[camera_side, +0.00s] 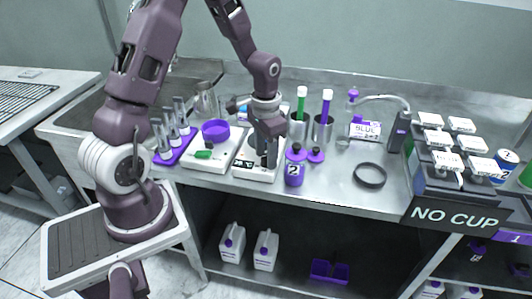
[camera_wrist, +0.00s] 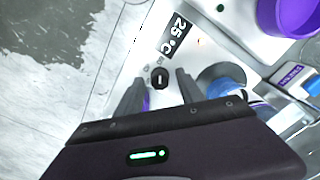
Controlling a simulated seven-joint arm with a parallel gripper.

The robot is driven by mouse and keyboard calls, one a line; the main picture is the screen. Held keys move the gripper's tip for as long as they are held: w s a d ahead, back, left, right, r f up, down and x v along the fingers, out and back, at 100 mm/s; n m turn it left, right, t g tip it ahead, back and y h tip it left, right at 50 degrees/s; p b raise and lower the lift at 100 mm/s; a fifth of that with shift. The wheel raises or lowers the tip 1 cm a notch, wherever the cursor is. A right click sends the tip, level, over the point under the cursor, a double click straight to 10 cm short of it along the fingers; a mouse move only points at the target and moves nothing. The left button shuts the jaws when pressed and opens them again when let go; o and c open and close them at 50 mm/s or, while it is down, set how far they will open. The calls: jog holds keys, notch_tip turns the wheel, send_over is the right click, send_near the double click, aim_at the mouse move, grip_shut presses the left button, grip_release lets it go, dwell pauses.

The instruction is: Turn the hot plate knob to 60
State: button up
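The hot plate's black round knob (camera_wrist: 160,78) has a white pointer line and sits below the display (camera_wrist: 174,36), which reads 25 °C, in the wrist view. Small marks beside the knob are too blurred to read. My gripper (camera_wrist: 159,79) is open, with one finger on each side of the knob and a visible gap to it. In the side view, my gripper (camera_side: 267,162) points down over the front of the white hot plate (camera_side: 240,173). It hides the knob there.
A white device with a purple dish (camera_side: 215,130) stands left of the hot plate. A purple bottle labelled 2 (camera_side: 294,174) stands close on its right. Tubes in metal beakers (camera_side: 323,127) stand behind. A black ring (camera_side: 369,175) lies on the bench further right, with clear bench around it.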

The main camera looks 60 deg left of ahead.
notch_tip(320, 180, up, 7)
jog(key=shift+f, duration=0.1)
dwell(0.3)
jog(key=shift+d+r, duration=0.1)
jog(key=shift+r, duration=0.25)
jog(key=s+d+r+t, duration=0.2)
jog(key=s+d+r, duration=0.4)
jog(key=s, duration=0.3)
jog(key=s+d+r+t, duration=0.3)
jog(key=s+d+r, duration=0.3)
jog(key=s+r, duration=0.2)
jog(key=shift+s+d+r+t, duration=0.15)
jog(key=shift+s+r+t, duration=0.2)
jog(key=shift+s, duration=0.2)
